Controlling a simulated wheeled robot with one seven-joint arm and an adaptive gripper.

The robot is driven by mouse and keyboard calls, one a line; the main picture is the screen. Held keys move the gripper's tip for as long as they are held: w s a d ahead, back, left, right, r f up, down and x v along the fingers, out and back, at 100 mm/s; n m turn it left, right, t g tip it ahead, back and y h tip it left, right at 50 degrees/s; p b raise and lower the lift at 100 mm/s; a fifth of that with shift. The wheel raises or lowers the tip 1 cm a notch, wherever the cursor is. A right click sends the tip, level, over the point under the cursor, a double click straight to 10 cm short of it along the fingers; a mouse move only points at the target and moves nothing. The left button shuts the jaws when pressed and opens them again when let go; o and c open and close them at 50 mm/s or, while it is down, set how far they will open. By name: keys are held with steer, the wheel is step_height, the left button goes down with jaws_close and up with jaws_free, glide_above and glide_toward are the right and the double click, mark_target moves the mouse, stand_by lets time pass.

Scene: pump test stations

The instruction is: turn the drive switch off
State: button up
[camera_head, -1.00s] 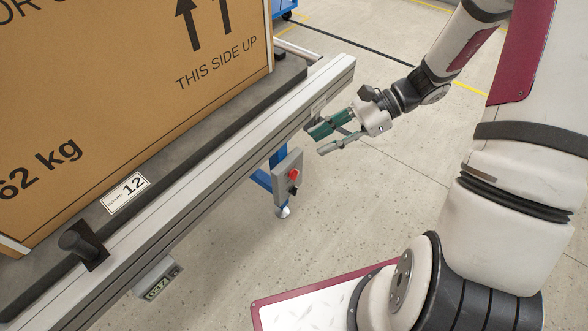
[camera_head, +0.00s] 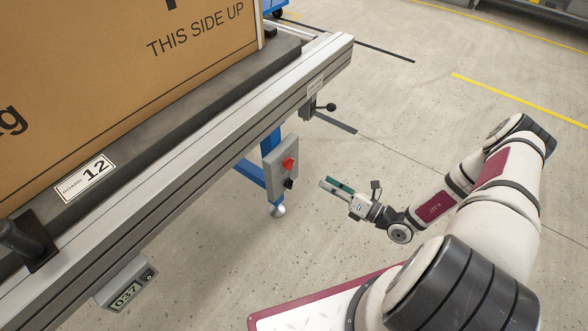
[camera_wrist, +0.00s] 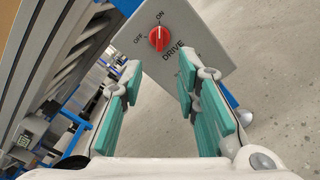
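The drive switch is a red knob (camera_head: 288,162) on a grey box (camera_head: 279,171) under the edge of the bench. In the wrist view the red knob (camera_wrist: 158,38) sits at the top, above the word DRIVE, with OFF to its left and ON above it. Its pale pointer line appears turned toward ON. My gripper (camera_head: 330,186) is to the right of the box in the head view, apart from it. In the wrist view its green-padded fingers (camera_wrist: 155,95) are spread wide with nothing between them, and the knob lies beyond them.
A black knob (camera_head: 289,184) sits below the red one. A black-handled lever (camera_head: 326,107) sticks out from the rail's end. A large carton (camera_head: 120,80) stands on the bench beside the metal rail (camera_head: 190,175).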

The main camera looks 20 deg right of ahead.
mark_target(289, 164)
steer(key=b+x, duration=0.4)
steer(key=x, duration=0.9)
steer(key=shift+w, duration=0.2)
steer(key=shift+a, duration=0.15)
jaws_close()
